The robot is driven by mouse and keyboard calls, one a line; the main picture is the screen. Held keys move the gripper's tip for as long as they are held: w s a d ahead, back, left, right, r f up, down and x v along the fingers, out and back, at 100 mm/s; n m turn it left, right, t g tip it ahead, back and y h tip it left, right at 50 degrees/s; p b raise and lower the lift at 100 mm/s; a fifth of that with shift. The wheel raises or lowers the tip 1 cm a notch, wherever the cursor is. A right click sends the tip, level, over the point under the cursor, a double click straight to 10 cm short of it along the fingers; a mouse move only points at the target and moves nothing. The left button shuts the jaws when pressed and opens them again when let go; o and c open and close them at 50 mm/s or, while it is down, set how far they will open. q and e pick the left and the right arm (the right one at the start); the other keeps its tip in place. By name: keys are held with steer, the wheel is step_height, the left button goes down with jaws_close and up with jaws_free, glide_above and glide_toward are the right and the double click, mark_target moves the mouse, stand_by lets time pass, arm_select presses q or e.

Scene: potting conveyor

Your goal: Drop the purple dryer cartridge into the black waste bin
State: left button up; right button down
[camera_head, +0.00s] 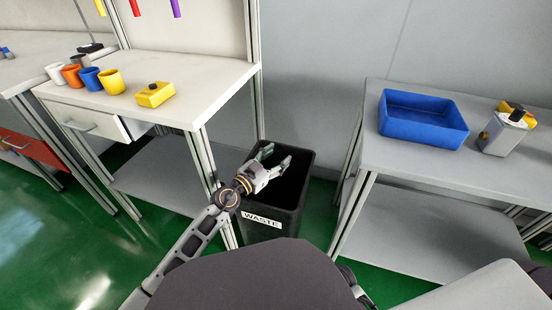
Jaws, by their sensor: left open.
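The black waste bin (292,215) stands on the floor between two tables, with a white "WASTE" label on its front. My left gripper (276,157) is over the bin's opening with its two fingers spread apart, and nothing shows between them. The inside of the bin is dark, and I cannot make out anything in it. I see no purple cartridge that I can identify. A thin purple item (177,8) hangs at the top edge by the left table, cut off by the frame. My right gripper does not show clearly.
The left table (205,88) holds several coloured cups and a yellow box (155,94) with a black knob. The right table (400,160) holds a blue tray (423,137) and a grey device (503,134). Table legs stand close on both sides of the bin.

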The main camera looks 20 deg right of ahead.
arm_select(q)
steer(key=shift+a, duration=0.1)
steer(key=v, duration=1.1)
steer(key=shift+s+a, duration=0.25)
steer(key=shift+s, duration=0.1)
steer(key=shift+a, duration=0.1)
stand_by(1.0)
